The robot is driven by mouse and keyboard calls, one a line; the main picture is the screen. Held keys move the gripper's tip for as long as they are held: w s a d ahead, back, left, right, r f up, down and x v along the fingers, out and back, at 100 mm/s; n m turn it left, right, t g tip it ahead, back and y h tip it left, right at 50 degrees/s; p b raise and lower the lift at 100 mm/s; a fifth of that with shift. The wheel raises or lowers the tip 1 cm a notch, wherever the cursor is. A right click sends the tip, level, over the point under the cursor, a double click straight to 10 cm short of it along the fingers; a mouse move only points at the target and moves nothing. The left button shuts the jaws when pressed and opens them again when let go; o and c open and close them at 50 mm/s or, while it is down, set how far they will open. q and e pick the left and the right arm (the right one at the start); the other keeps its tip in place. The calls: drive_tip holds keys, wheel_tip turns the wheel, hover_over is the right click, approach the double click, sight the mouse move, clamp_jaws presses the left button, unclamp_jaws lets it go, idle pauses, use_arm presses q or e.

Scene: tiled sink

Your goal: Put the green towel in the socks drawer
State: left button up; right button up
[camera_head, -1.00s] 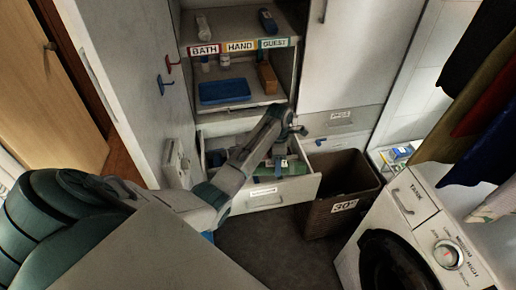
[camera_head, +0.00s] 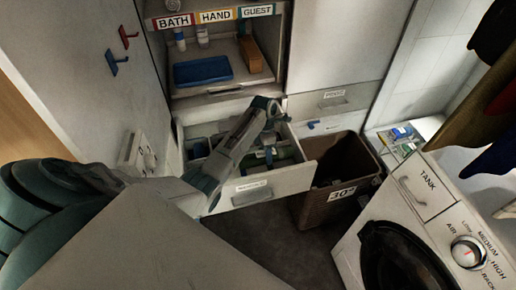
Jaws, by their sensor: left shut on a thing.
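My left arm reaches from the left over an open white drawer (camera_head: 265,190). My left gripper (camera_head: 272,118) points down above the drawer's right part. It is shut on a small dark green thing (camera_head: 268,138), which seems to be the green towel; arm and gripper hide most of it. The drawer has dividers and some green and dark items inside. Its front has a label too small to read surely and a handle. My right gripper is not in view.
Above are shelves labelled BATH, HAND and GUEST, with a blue tray (camera_head: 202,73). A brown hamper (camera_head: 335,205) marked 30 stands close at the drawer's right. A washing machine (camera_head: 420,225) is at the right front. Dark floor lies before the drawer.

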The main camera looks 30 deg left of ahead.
use_arm(q)
drive_tip(key=shift+x, duration=0.9)
drive_tip(key=shift+f, duration=2.3)
drive_tip(key=shift+f, duration=0.15)
drive_tip(key=o, duration=1.1)
drive_tip(key=v, duration=1.2)
drive_tip(key=shift+r+b, duration=0.2)
drive_tip(key=shift+b, duration=0.2)
